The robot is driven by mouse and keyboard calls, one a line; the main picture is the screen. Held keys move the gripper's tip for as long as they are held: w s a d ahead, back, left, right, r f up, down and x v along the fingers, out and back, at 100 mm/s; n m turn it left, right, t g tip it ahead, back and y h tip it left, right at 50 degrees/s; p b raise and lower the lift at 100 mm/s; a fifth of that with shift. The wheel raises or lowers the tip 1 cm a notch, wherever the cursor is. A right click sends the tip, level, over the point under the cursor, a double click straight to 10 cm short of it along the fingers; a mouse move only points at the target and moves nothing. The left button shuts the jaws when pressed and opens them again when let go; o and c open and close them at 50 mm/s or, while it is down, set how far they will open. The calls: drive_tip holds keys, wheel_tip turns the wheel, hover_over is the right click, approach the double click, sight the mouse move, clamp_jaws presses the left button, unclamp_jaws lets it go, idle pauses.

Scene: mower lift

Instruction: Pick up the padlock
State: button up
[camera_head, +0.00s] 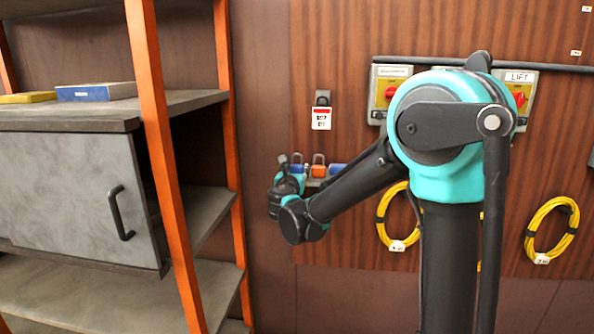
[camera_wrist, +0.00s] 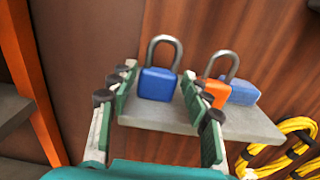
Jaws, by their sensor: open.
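In the wrist view a blue padlock (camera_wrist: 158,84) with a grey shackle stands upright on a small grey wall shelf (camera_wrist: 250,126). An orange padlock (camera_wrist: 218,92) stands to its right, and another blue block-like body (camera_wrist: 245,93) lies further right, partly hidden. My gripper (camera_wrist: 158,76) is open; the left blue padlock appears between and beyond its fingertips. The right finger overlaps the view of the orange padlock. In the head view the orange padlock (camera_head: 318,170) shows beyond my gripper (camera_head: 291,163), whose fingers are hard to make out; the left blue padlock (camera_head: 297,168) is partly hidden.
An orange-framed shelving unit (camera_head: 150,120) with a grey cabinet stands on the left. A tagged item (camera_head: 321,117) hangs above the padlocks. Switch boxes (camera_head: 388,90) and yellow cable coils (camera_head: 553,228) are on the wall to the right.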

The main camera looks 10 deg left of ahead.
drive_tip(key=w, duration=0.2)
drive_tip(key=shift+w, duration=0.4)
drive_tip(key=c, duration=0.9)
drive_tip(key=shift+r, duration=0.15)
drive_tip(key=shift+c, duration=0.2)
wheel_tip(320, 180, up, 28)
